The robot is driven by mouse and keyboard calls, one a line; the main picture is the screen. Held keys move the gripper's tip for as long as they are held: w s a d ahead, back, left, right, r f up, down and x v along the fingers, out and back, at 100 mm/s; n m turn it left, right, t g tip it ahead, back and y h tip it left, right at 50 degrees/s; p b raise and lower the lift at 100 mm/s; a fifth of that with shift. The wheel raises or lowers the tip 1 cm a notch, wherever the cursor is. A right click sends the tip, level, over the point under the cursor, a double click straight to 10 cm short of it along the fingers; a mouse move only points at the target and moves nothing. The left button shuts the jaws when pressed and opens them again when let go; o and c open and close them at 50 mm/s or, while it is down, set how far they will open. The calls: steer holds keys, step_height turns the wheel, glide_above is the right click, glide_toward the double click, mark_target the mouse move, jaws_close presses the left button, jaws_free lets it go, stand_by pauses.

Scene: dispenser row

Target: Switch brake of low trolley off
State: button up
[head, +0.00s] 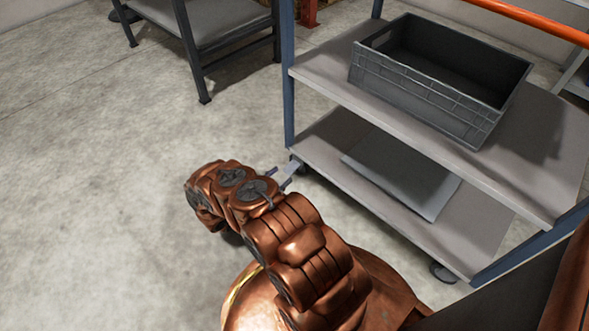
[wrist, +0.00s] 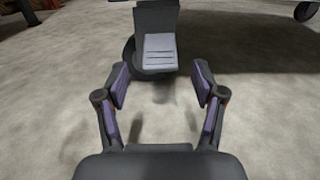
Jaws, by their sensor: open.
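The trolley (head: 330,73) has blue posts, grey shelves and an orange handle (head: 530,17). In the wrist view a dark caster (wrist: 154,20) stands ahead, with a light grey ridged brake pedal (wrist: 158,50) sloping toward me. My gripper (wrist: 161,82) is open and empty. Its two fingers are to the left and right of the pedal's line, with the pedal just beyond the fingertips and apart from them. In the head view my arm reaches low toward the trolley's near left corner, where the caster (head: 295,164) is partly hidden.
A grey crate (head: 425,95) stands on the trolley's upper shelf and a flat grey panel (head: 402,170) lies on the lower one. Another caster (head: 443,272) is at the front right corner. A dark-framed table (head: 200,40) stands behind. The floor at left is clear.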

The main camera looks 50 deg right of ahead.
mark_target(293, 167)
steer(key=d+b, duration=0.1)
steer(key=d, duration=0.2)
steer(key=d+b, duration=0.1)
steer(key=d, duration=0.2)
steer(key=shift+s+d+f, duration=0.1)
steer(key=shift+f, duration=0.1)
steer(key=shift+d+r+b, duration=0.15)
steer(key=shift+d+b, duration=0.3)
steer(key=shift+d, duration=0.3)
